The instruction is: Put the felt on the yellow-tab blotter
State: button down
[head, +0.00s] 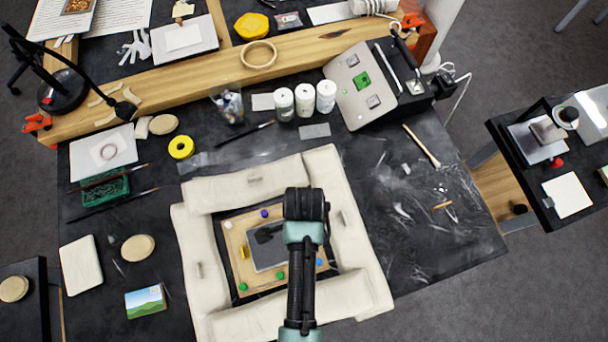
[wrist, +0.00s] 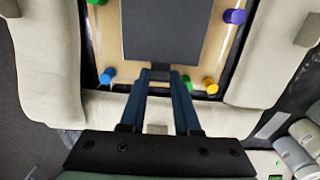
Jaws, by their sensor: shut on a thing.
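A dark grey sheet (head: 268,257), apparently the felt, is over a wooden board (head: 240,283) with coloured pegs, inside a ring of cream pads. It also shows in the wrist view (wrist: 163,30). My gripper (head: 265,234) reaches over the board. In the wrist view my blue fingers (wrist: 158,76) are close together at the sheet's near edge and shut on it. I cannot tell whether the sheet lies flat or is slightly raised. A yellow peg (wrist: 211,86) stands on the board beside my fingers. I cannot clearly make out a yellow-tab blotter.
Cream pads (head: 245,184) surround the board. White bottles (head: 305,99) and a tilted grey panel (head: 361,88) stand behind. A white slab (head: 81,265) and a picture card (head: 145,301) lie at left. A side table (head: 545,203) is at right. Dark table at right holds scraps and a brush.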

jog(key=shift+f, duration=0.45)
dwell(0.4)
jog(key=c, duration=0.5)
grip_release()
jog(key=shift+c, duration=0.2)
